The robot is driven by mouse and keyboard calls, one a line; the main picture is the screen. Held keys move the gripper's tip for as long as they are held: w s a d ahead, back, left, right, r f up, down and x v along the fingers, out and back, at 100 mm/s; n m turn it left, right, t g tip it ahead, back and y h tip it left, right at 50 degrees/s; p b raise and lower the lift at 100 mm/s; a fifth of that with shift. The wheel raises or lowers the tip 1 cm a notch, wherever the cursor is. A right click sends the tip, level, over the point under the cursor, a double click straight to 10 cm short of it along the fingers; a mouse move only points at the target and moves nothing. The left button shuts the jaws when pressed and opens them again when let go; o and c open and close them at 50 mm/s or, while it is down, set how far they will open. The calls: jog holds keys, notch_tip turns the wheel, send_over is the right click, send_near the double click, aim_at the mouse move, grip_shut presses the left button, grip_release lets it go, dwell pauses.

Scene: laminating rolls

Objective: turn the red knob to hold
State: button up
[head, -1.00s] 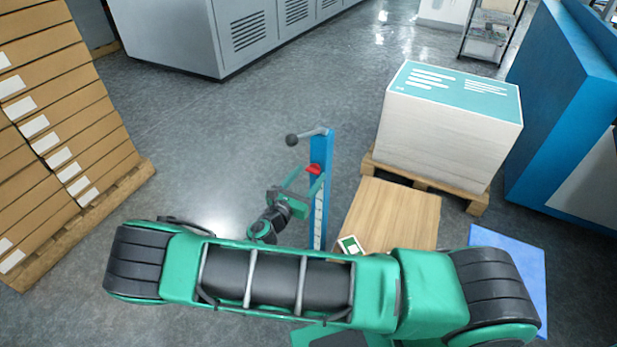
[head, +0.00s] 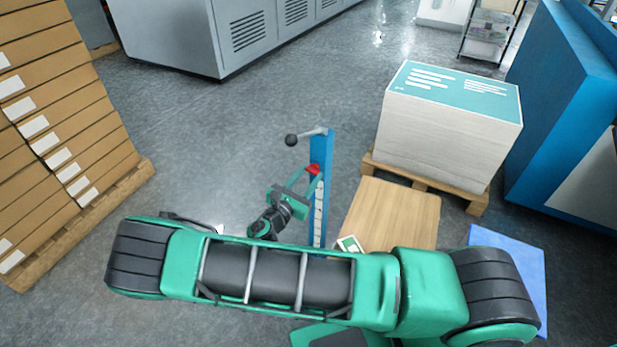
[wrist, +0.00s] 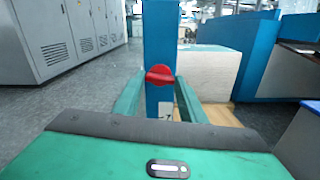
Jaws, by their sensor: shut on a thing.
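The red knob (head: 313,169) sits on the left side of an upright blue post (head: 326,150) in the head view. In the wrist view the red knob (wrist: 159,75) is in front of the blue post (wrist: 159,40), between my two green fingers. My gripper (head: 309,180) reaches the post from the left, and it shows in the wrist view (wrist: 160,85) with its fingertips at the knob's two sides. It is shut on the knob. Any hold marking is too small to read.
A wooden table (head: 395,212) with a small green-and-white card (head: 349,244) is right of the post. A paper stack on a pallet (head: 450,120) stands behind it. Stacked cartons (head: 60,140) are far left. Grey floor left of the post is clear.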

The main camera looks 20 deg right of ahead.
jog(key=m, duration=0.4)
jog(key=shift+a, duration=0.1)
jog(key=m, duration=0.4)
jog(key=shift+m, duration=0.4)
jog(key=m, duration=0.3)
jog(key=shift+m, duration=0.3)
jog(key=shift+f+m, duration=0.15)
jog(key=shift+m, duration=1.75)
jog(key=shift+s, duration=0.1)
jog(key=o, duration=1.1)
jog(key=shift+c, duration=0.2)
